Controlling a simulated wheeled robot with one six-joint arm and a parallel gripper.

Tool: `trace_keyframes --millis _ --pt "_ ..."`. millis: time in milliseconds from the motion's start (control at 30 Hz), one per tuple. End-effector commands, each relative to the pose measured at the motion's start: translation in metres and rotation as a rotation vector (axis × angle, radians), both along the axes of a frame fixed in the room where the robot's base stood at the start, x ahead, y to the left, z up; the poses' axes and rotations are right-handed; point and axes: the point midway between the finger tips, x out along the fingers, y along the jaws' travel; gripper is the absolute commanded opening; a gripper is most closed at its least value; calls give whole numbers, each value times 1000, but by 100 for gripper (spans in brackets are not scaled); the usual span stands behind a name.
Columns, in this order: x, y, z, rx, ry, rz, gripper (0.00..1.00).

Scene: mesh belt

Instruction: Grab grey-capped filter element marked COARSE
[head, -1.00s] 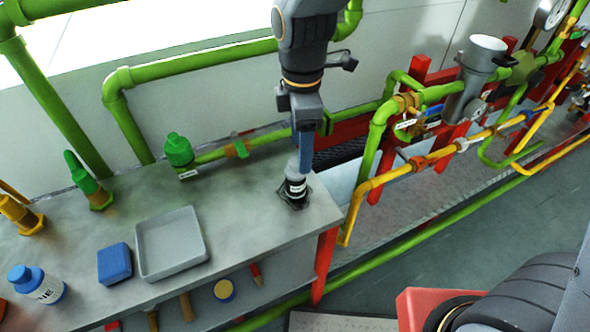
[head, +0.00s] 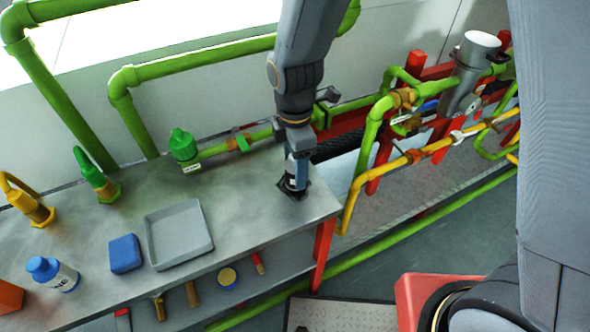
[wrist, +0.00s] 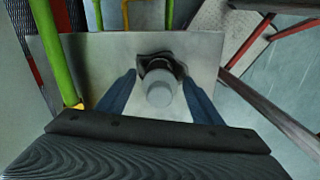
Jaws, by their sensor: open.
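The filter element (wrist: 160,88) stands upright on the bench, its round grey cap facing my wrist camera. In the head view it (head: 290,183) is a small cylinder with a pale label, partly hidden by my gripper; I cannot read its marking. Its foot is in a dark holder (head: 292,195) near the bench's right end. My gripper (wrist: 161,98) is open, pointing down, with one blue finger on each side of the element. A gap shows between the cap and each finger. My gripper also shows in the head view (head: 298,172).
On the grey bench (head: 110,225) are a shallow tray (head: 180,263), a blue block (head: 125,254) and a blue-capped bottle (head: 52,275). Green pipes (head: 200,65) run behind. A yellow pipe (head: 350,205) and a red frame stand to the right. The bench middle is clear.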

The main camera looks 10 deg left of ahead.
Motion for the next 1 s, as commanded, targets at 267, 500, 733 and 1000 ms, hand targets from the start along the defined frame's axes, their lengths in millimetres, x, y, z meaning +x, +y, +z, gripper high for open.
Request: trace_keyframes --millis 267,500,733,1000 --pt "0 0 0 0 0 0 50" --pt "0 0 0 0 0 0 13" --pt "0 0 0 0 -1 0 13" --pt "1 1 16 2 -2 0 13"
